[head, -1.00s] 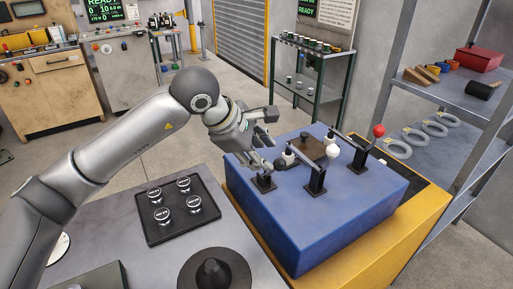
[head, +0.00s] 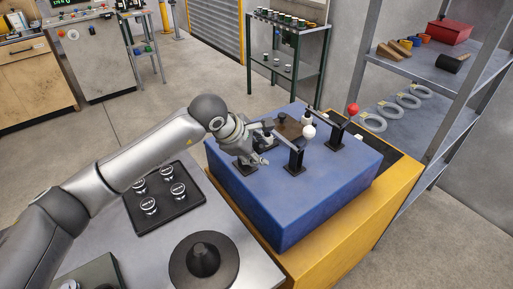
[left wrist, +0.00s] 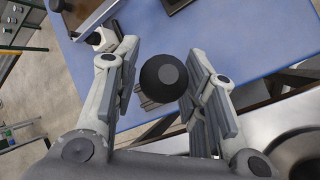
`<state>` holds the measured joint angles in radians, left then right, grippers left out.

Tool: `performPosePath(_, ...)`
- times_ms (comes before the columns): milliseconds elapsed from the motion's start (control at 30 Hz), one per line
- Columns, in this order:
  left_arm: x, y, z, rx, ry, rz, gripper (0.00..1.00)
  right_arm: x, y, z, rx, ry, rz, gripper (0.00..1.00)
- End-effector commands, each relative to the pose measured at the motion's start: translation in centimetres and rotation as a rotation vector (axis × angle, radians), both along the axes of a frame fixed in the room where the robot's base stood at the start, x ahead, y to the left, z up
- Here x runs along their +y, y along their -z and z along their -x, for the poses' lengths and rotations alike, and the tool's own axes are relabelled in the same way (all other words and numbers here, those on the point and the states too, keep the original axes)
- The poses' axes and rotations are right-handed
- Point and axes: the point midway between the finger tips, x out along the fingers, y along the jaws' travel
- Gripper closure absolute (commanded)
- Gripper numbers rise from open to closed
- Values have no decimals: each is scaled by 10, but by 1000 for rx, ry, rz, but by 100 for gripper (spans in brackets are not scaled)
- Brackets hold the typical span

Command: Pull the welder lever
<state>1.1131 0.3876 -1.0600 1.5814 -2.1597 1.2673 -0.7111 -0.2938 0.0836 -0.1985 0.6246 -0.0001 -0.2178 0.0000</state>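A blue box (head: 300,205) carries three levers on black brackets. The middle lever has a white knob (head: 308,132) and the right lever a red knob (head: 353,108). The left lever's bracket (head: 245,166) shows, but its upper part is largely hidden by my left gripper (head: 260,148). In the left wrist view, the left gripper (left wrist: 163,88) is open, with a round black knob (left wrist: 165,83) between its fingers. Gaps show on both sides of the knob in the picture. No label says which lever is the welder's. My right gripper is out of view.
A brown plate (head: 289,129) lies on the box behind the levers. A black tray (head: 136,214) with several round pieces and a dark cone (head: 204,258) are on the grey table (head: 118,258). Metal shelves (head: 440,85) stand at right.

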Motion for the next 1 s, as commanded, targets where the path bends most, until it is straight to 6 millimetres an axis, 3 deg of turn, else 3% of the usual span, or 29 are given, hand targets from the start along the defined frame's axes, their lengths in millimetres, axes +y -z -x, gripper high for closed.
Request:
performPosePath(200, 0, 1, 0, 0, 0, 0, 61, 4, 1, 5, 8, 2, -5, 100)
performPosePath(533, 0, 0, 0, 1, 0, 0, 100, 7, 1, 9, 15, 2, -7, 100)
performPosePath(1000, 3, -3, -5, 46, -2, 37, 100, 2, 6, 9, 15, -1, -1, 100)
